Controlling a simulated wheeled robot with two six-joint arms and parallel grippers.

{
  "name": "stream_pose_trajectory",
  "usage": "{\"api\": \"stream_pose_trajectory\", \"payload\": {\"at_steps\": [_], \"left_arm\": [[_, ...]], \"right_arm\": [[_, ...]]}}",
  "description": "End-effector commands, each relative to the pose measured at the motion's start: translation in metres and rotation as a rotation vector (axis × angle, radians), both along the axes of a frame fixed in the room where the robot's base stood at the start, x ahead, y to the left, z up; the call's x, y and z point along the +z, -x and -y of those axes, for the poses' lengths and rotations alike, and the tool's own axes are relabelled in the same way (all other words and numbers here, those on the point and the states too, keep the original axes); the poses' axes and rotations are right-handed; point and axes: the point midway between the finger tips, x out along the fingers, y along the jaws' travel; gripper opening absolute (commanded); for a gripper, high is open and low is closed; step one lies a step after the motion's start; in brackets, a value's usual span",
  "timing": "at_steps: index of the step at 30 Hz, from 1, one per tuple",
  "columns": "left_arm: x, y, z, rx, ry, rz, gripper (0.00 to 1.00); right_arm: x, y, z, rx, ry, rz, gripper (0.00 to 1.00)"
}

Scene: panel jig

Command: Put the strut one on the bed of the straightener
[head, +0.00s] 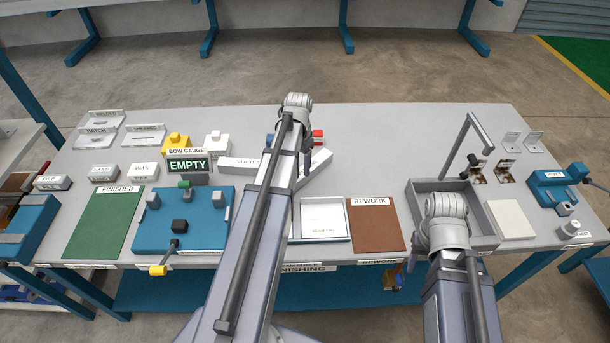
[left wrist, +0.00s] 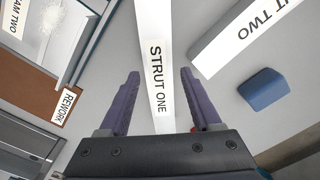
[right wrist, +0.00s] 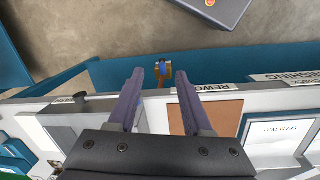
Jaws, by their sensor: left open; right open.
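Strut one (left wrist: 157,60) is a long white bar with its name on top. In the head view strut one (head: 318,165) lies slanted on the table, partly behind my left arm. My left gripper (left wrist: 160,75) is open, with its fingers on either side of strut one's outline from above; I cannot tell the height between them. The straightener, a blue bed (head: 210,233) with grey posts, a black block and a yellow-ended handle, stands left of my left arm. No strut lies on it. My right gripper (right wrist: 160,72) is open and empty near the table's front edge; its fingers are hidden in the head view.
Strut two (head: 238,165) lies left of strut one. The bow gauge display (head: 188,165) reads EMPTY behind the straightener. A green finished mat (head: 103,222) is left, a brown rework mat (head: 375,225) right. A grey tray (head: 485,225) is beside my right arm.

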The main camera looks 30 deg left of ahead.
Motion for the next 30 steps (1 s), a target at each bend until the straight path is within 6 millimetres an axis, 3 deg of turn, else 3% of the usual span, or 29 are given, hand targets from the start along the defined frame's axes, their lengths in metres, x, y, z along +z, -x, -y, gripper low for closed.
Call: {"api": "stream_pose_trajectory", "payload": {"at_steps": [13,23,30], "left_arm": [[-0.049,0.006,-0.001,0.000,0.000,0.000,0.65],[-0.051,0.006,-0.001,0.000,0.000,0.000,0.65],[-0.051,0.006,-0.001,0.000,0.000,0.000,0.39]], "right_arm": [[-0.049,0.000,0.000,0.000,0.000,0.000,0.50],[-0.051,0.000,0.000,0.000,0.000,0.000,0.50],[-0.051,0.000,0.000,0.000,0.000,0.000,0.50]]}}
